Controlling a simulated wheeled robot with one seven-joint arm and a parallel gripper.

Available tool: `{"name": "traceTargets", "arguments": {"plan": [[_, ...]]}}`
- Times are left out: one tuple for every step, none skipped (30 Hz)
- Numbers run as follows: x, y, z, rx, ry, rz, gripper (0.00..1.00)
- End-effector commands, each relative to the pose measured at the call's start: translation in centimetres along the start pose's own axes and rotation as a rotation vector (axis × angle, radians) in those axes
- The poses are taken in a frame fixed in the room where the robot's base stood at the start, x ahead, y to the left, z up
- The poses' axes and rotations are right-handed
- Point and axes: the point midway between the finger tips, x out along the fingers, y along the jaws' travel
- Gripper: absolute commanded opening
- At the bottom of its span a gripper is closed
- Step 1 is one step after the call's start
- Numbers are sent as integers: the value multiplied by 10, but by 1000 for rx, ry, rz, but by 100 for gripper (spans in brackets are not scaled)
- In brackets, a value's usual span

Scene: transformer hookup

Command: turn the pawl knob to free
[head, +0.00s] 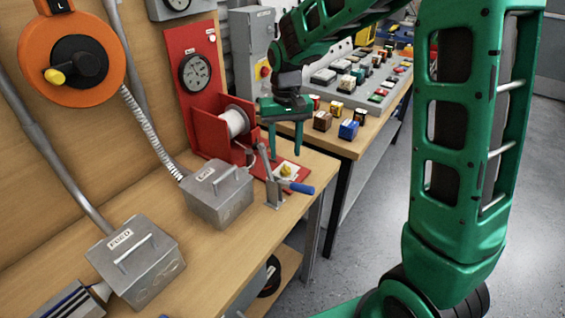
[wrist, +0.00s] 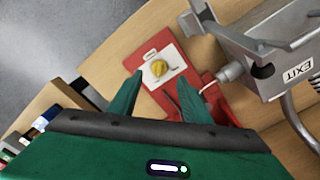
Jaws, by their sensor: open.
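A yellow knob (wrist: 158,68) sits on a white plate (wrist: 172,76) with small dark labels, fixed to a red base (wrist: 141,54). The label text is too small to read. In the head view the knob (head: 285,170) is beside the red winch at the bench's right end. My gripper (wrist: 158,82) is open and empty, with its two green fingers pointing towards the knob and apart from each other. In the head view my gripper (head: 285,152) hangs over the white plate, fingers pointing down. I see no contact with the knob, but the exact gap cannot be told.
A red winch stand (head: 215,130) with a white spool (head: 233,121) stands behind the knob. A grey EXIT box (head: 217,194) is to the left. A second table (head: 350,145) holds several small parts.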

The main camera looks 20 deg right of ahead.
Motion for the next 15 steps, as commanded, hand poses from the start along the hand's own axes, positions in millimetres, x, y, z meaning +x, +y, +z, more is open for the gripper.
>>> {"name": "traceTargets", "arguments": {"plan": [[10,2,1,2,-4,1,44],[15,2,0,3,-3,1,44],[22,3,0,4,-4,1,44],[27,3,0,4,-3,1,44],[31,4,0,4,-4,1,44],[36,4,0,5,-3,1,44],[40,4,0,5,-2,1,44],[43,4,0,5,-3,1,44],[46,4,0,5,-2,1,44],[49,4,0,5,-1,1,44],[50,4,0,5,-1,0,44],[53,4,0,5,-1,0,44],[54,4,0,5,-1,0,44],[55,4,0,5,-1,0,44],[56,4,0,5,-1,0,44]]}}
